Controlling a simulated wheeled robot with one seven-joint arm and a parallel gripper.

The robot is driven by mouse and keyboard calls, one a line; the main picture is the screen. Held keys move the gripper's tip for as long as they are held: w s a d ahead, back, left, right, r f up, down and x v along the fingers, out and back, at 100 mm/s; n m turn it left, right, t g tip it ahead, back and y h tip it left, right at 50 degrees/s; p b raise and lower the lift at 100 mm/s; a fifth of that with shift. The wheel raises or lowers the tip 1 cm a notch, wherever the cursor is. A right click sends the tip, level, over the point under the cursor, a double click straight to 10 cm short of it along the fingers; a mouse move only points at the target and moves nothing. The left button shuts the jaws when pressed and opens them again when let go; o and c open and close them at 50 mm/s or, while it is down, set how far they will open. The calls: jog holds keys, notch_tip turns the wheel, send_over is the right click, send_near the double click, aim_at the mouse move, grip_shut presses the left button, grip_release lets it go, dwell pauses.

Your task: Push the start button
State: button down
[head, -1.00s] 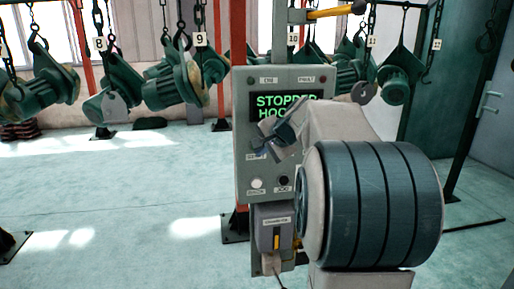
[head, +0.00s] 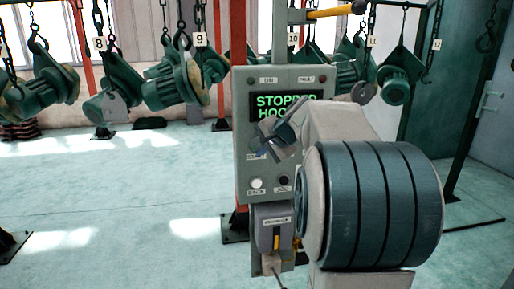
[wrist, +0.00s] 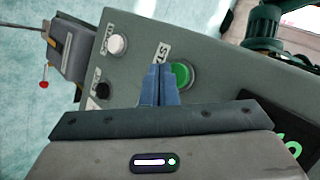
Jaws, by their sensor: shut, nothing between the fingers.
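The green start button (wrist: 181,75) shows in the wrist view on the grey control panel (wrist: 214,70), just right of my fingertips. Part of its left edge and of its label is covered by the fingers. My gripper (wrist: 160,70) is shut and empty, its two blue fingers together and pointing at the panel beside the button. I cannot tell whether the tips touch the panel or button. In the head view my gripper (head: 262,136) is in front of the panel (head: 307,78), below its screen (head: 262,103), and the start button is hidden behind it.
A white button (head: 256,183) and a black button (head: 284,184) sit lower on the panel. A grey switch box (head: 272,216) hangs beneath. Green hoists (head: 38,88) hang on chains behind. The floor at left is mostly clear.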

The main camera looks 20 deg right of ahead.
jog(key=shift+w+d, duration=0.1)
jog(key=shift+w, duration=0.3)
